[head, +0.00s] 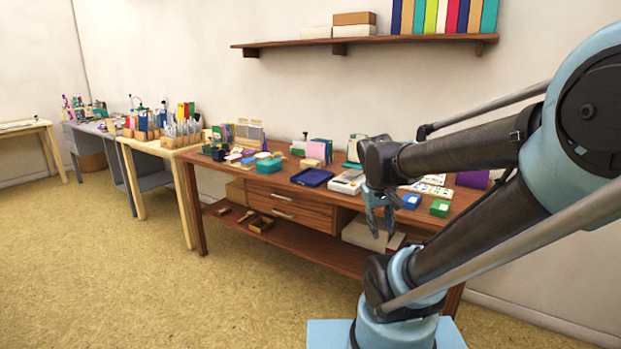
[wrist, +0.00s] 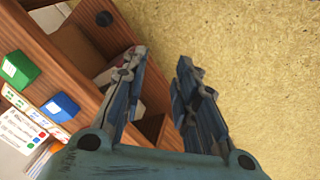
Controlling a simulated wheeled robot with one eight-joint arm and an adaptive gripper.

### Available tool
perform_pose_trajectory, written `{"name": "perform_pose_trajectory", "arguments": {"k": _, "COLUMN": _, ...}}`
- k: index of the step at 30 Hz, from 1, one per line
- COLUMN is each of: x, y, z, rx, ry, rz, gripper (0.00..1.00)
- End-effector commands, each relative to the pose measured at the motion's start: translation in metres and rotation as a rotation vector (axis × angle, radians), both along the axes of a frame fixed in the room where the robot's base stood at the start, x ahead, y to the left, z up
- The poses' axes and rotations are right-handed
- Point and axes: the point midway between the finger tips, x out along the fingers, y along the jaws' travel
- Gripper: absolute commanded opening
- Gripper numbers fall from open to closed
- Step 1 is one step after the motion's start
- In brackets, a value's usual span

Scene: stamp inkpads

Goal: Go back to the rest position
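My gripper (head: 378,221) hangs in front of the wooden desk's front edge in the head view, pointing down. In the wrist view my gripper (wrist: 160,80) shows two blue-grey fingers apart with nothing between them. Bare floor and the desk's lower shelf show beyond the fingers. My arm crosses the right side of the head view and hides the right part of the desk.
The brown desk (head: 240,182) holds a dark blue tray (head: 312,177), a teal box (head: 269,166), a blue inkpad (head: 411,201) and a green inkpad (head: 440,208). A wall shelf (head: 300,43) hangs above. The floor (head: 150,280) at front left is clear.

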Motion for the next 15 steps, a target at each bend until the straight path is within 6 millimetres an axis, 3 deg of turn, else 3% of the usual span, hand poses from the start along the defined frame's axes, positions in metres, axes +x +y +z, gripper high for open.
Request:
{"name": "perform_pose_trajectory", "arguments": {"k": 7, "x": -0.051, "y": 0.004, "z": -0.025, "rx": 0.121, "ry": 0.005, "rz": -0.081, "gripper": 0.28}}
{"name": "perform_pose_trajectory", "arguments": {"k": 15, "x": -0.079, "y": 0.012, "z": -0.043, "rx": 0.207, "ry": 0.002, "rz": -0.134, "gripper": 0.28}}
